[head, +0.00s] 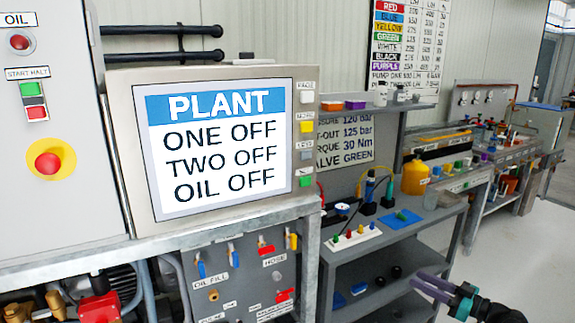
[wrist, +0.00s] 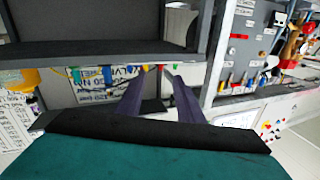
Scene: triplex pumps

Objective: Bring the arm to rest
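My gripper (head: 416,281) shows at the lower right of the head view, with purple fingers pointing left, out over the floor beside the grey shelf bench. In the wrist view my gripper (wrist: 157,82) has its two purple fingers apart, with nothing held between them. The wrist picture looks upside down, with the bench and panel beyond the fingers. Most of my arm is outside the head view.
The plant screen (head: 218,148) reads ONE OFF, TWO OFF, OIL OFF. A red stop button (head: 47,164) is on the left cabinet. The grey shelf bench (head: 385,258) holds an orange jug (head: 415,177) and a blue mat (head: 399,219). Floor (head: 520,240) is clear at right.

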